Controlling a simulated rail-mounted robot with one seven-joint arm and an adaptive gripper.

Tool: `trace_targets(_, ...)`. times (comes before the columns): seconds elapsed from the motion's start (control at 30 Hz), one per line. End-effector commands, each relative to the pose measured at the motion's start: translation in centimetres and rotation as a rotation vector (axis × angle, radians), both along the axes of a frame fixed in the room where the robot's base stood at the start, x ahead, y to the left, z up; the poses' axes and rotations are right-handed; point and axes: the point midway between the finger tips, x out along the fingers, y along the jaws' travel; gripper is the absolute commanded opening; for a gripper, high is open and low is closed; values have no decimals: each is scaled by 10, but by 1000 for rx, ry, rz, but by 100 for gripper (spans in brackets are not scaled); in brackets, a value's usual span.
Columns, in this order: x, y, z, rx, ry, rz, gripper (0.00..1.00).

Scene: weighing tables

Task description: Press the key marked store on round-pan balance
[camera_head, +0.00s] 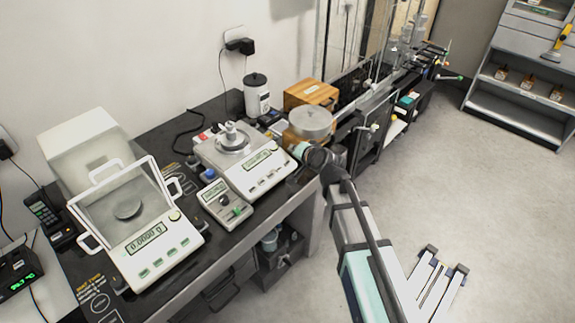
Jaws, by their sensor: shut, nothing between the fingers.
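Several weighing devices stand on the dark bench. I cannot read the key labels, so the store key cannot be told apart. My gripper (303,151) is shut and empty at the bench's front edge, in front of the round pan and right of the middle balance's display. Its fingers are hardly visible.
A small grey meter (225,203) sits between the balances. A wooden box (310,94) and a white canister (257,96) stand behind.

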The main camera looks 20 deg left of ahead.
Motion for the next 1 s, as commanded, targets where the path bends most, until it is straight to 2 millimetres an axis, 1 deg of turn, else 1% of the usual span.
trace_targets(0.03, 1, 3, -10, 0, 1, 1, 0)
trace_targets(0.2, 4, 8, -32, 1, 0, 1, 0)
trace_targets(0.33, 5, 12, -42, 1, 0, 1, 0)
trace_targets(0.5, 5, 13, -47, 1, 0, 1, 0)
trace_targets(1.0, 5, 13, -46, 0, 0, 0, 0)
